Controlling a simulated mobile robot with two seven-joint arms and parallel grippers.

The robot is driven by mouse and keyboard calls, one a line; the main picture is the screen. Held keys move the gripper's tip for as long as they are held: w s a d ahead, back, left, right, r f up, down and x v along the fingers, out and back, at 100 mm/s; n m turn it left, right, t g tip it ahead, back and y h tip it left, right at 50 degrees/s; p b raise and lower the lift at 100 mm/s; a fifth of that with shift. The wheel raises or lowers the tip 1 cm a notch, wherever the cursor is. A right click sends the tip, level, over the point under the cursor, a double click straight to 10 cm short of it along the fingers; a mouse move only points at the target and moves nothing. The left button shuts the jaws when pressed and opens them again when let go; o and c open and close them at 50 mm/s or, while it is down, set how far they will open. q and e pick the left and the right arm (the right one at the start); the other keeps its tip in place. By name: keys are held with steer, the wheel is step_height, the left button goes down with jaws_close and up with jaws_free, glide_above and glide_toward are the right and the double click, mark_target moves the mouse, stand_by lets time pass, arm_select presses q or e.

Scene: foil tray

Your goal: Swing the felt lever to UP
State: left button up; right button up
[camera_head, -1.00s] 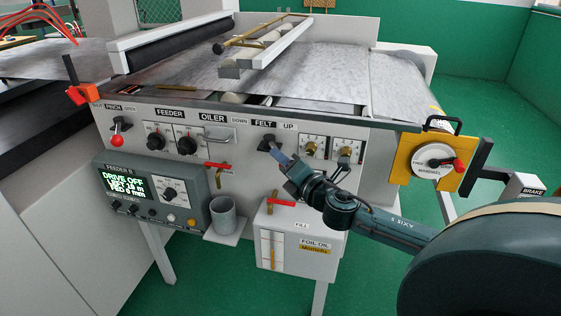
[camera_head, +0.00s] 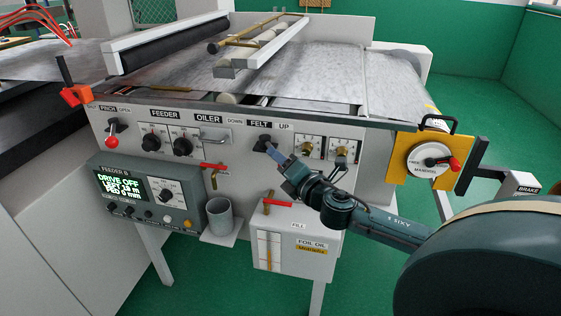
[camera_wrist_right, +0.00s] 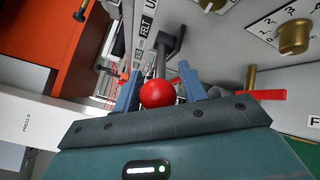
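The felt lever (camera_wrist_right: 161,62) has a dark pivot (camera_head: 264,142) on the machine's front panel, below the FELT label (camera_head: 258,124); UP is printed to the right and DOWN to the left. Its red ball knob (camera_wrist_right: 157,94) sits between the two blue fingers of my right gripper (camera_wrist_right: 160,80) in the right wrist view. A narrow gap shows beside the knob on the right, so the fingers look open around it. In the head view my right gripper (camera_head: 278,156) is at the lever and hides the knob. My left gripper is not in view.
Gauges with brass knobs (camera_head: 340,153) are just right of the lever. A red-handled valve (camera_head: 277,200) and white oil box (camera_head: 295,250) are below. A grey cup (camera_head: 219,216) stands lower left. The yellow handwheel plate (camera_head: 412,172) is at the right.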

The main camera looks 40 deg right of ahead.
steer(key=shift+o, duration=1.1)
steer(key=shift+a, duration=0.15)
steer(key=shift+s, duration=0.1)
steer(key=s+b, duration=0.1)
steer(key=s, duration=1.2)
steer(key=shift+a+b, duration=0.25)
steer(key=shift+b, duration=0.05)
